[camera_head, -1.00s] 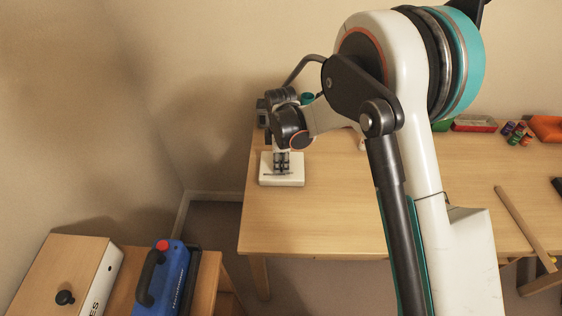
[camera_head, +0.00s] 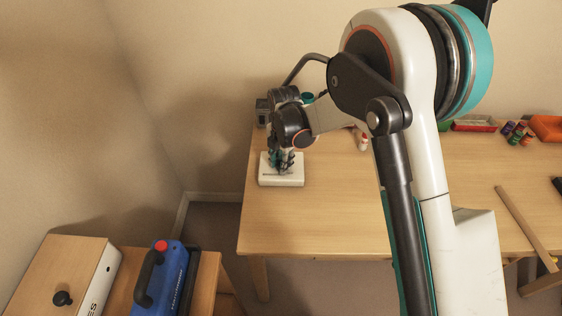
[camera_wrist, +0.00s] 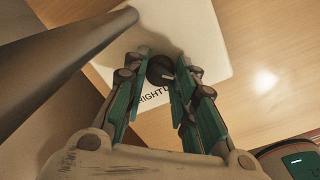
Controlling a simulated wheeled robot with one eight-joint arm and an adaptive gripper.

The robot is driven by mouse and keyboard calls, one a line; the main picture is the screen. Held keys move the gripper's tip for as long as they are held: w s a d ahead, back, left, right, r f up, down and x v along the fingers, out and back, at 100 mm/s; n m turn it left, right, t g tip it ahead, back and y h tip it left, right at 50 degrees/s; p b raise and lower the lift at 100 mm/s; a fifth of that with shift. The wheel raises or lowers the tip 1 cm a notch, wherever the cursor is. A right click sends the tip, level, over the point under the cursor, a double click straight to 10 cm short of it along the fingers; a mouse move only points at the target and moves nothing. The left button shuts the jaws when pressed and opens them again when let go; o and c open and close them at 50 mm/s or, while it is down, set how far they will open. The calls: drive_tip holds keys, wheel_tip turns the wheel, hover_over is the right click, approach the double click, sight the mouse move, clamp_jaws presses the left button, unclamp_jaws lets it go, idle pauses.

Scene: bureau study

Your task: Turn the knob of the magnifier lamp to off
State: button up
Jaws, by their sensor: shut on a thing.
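The magnifier lamp's white base (camera_head: 282,178) stands on the left end of the wooden desk. Its grey arm (camera_head: 303,65) rises behind my arm, and the lamp's pole crosses the upper left of the wrist view (camera_wrist: 65,45). The black knob (camera_wrist: 160,70) sits on top of the base, with a light mark on its face. Partly covered lettering lies beside it. My gripper (camera_wrist: 161,72) points down over the base, its green-padded fingers shut on the knob from both sides. In the head view my gripper (camera_head: 282,163) hides the knob.
The desk (camera_head: 340,215) is mostly clear in front of the base. A white bottle (camera_head: 363,142) stands right of my gripper. A red tray (camera_head: 474,124) and several small coloured spools lie farther right. A blue case (camera_head: 166,280) and a wooden box (camera_head: 75,275) stand at lower left.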

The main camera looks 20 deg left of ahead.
drive_tip(key=shift+n, duration=0.4)
drive_tip(key=o, duration=1.1)
drive_tip(key=shift+c, duration=0.2)
